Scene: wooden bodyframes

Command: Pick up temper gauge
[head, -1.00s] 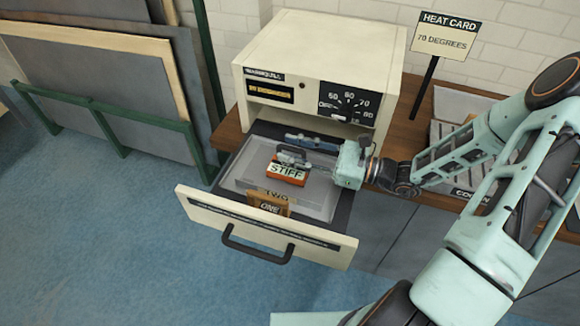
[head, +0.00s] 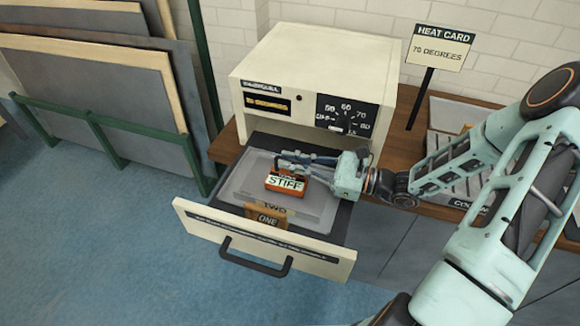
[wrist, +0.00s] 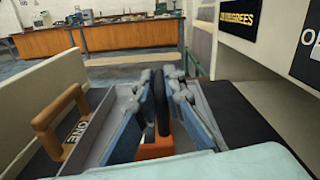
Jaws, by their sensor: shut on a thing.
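The temper gauge, an orange block (head: 286,184) with a white label reading STIFF, sits in the pulled-out drawer (head: 266,246) of the cream cabinet. In the wrist view its black handle (wrist: 161,105) stands upright between my fingers, with a bit of orange body (wrist: 155,147) below. My gripper (head: 290,160) reaches in from the right and is shut on this handle; it also shows in the wrist view (wrist: 162,95). The block looks upright and at tray level; I cannot tell whether it touches the tray.
The cream cabinet (head: 315,62) with a dial rises behind the drawer. A heat card sign reading 70 degrees (head: 440,48) stands at right. Leaning boards (head: 95,85) fill the left.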

